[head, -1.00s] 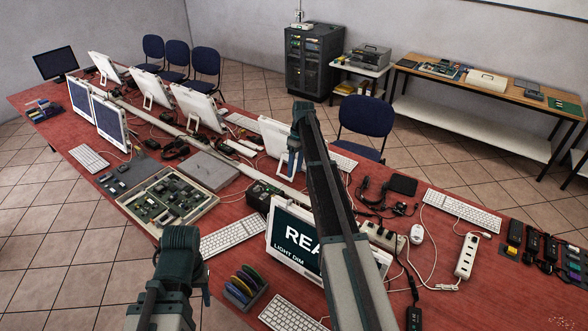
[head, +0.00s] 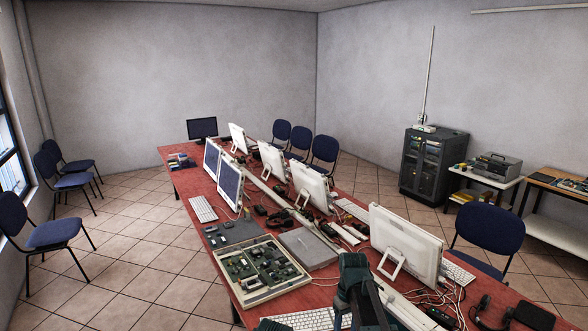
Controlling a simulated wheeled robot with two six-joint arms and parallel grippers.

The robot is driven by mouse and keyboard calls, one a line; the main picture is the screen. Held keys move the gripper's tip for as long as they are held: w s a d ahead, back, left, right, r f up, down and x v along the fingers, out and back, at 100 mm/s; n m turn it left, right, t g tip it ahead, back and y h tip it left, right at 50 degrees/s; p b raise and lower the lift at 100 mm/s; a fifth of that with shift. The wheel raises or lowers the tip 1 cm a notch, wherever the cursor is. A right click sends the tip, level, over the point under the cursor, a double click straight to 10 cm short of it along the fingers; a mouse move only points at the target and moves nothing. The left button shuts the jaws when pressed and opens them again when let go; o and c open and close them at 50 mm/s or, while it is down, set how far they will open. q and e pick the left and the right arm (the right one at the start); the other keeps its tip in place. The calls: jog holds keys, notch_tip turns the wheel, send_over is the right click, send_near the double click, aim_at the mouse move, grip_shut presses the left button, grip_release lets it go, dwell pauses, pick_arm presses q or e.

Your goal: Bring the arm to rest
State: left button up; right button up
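The task names no object, only my arm. In the head view, a dark teal joint and a dark link of my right arm stand at the bottom edge, over the red table (head: 316,204). What shows of my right gripper (head: 338,320) is a sliver cut off by the bottom edge, so I cannot see whether its fingers are apart or hold anything.
Near the arm are a tray of circuit boards (head: 262,291), a white monitor (head: 407,243), a keyboard (head: 300,320) and loose cables. A blue chair (head: 488,229) stands right of the table. Open tiled floor (head: 130,270) lies to the left.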

pick_arm(q)
notch_tip(320, 180, down, 12)
jog(key=b, duration=0.9)
jog(key=shift+r, duration=0.15)
pick_arm(e)
jog(key=s+a+f, duration=0.4)
jog(key=s+f, duration=0.2)
jog(key=s, duration=0.4)
jog(key=s+a+f+m+t+h, duration=0.1)
jog(key=s+a+f, duration=0.4)
jog(key=s, duration=0.5)
jog(key=shift+a+f, duration=0.15)
jog(key=shift+f, duration=0.2)
